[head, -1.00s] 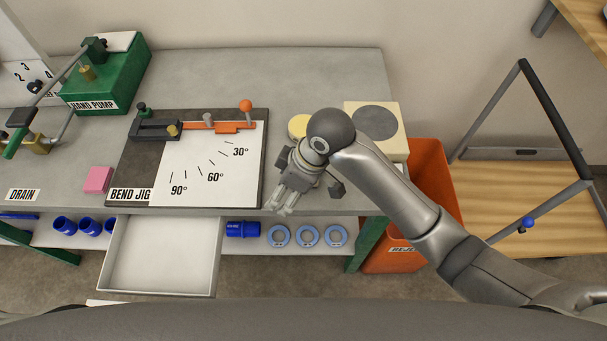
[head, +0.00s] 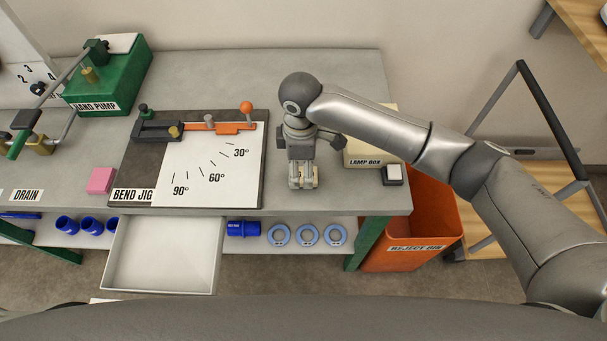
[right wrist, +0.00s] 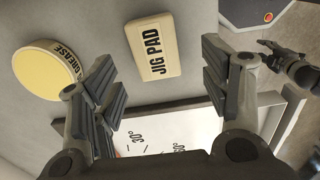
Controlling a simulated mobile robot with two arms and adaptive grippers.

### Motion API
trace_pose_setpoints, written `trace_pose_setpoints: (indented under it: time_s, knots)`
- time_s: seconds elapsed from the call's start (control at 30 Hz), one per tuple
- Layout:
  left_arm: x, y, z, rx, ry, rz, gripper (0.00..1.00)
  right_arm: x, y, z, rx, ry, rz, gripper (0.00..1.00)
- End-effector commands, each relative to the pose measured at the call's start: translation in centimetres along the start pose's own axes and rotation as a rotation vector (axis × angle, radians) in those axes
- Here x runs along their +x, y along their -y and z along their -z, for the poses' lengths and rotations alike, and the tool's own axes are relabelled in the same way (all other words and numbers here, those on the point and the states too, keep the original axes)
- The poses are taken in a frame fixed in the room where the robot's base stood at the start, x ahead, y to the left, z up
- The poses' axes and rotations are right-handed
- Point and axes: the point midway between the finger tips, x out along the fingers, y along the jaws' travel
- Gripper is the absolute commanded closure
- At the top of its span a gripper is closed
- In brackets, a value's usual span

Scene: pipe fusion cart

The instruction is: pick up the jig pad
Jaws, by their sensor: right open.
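The jig pad (right wrist: 153,50) is a cream rectangular block with black lettering. In the right wrist view it lies flat on the grey bench, between and beyond the fingers. My right gripper (head: 303,184) points down at the bench, right of the bend jig (head: 252,180). Its fingers are spread, with nothing held; they also show in the right wrist view (right wrist: 165,85). In the head view the gripper mostly covers the pad; a little cream shows at the fingertips. What looks like my left gripper (right wrist: 285,58) is at the right edge of the wrist view, its jaws unclear.
A round yellow grease tin (right wrist: 45,72) lies near the pad. The lamp box (head: 362,160) and a small black-and-white block (head: 393,175) are to the right. An open drawer (head: 160,255) juts out below the bench. The orange reject bin (head: 430,225) stands right.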

Motion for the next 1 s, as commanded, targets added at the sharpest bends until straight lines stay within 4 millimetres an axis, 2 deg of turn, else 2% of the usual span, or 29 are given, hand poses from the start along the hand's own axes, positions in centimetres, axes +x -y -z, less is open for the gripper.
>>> trace_pose_setpoints:
  time_s: [0.13,0.4,0.7,1.0]
  knots:
    - [-0.9,0.0,0.1,0.0,-0.001,0.0,0.6,1.1,-0.1,0.1,0.0,0.002,0.003,0.3]
    - [-2.0,0.0,0.2,0.0,-0.001,0.0,0.6,4.7,-0.4,0.4,0.001,0.0,0.001,0.3]
    - [-2.0,0.0,0.2,0.0,-0.001,0.0,0.6,5.3,-0.4,0.4,0.0,-0.001,-0.001,0.3]
    - [-2.0,0.0,0.2,0.0,-0.001,0.0,0.6,5.3,-0.5,0.4,0.0,-0.001,-0.001,0.69]
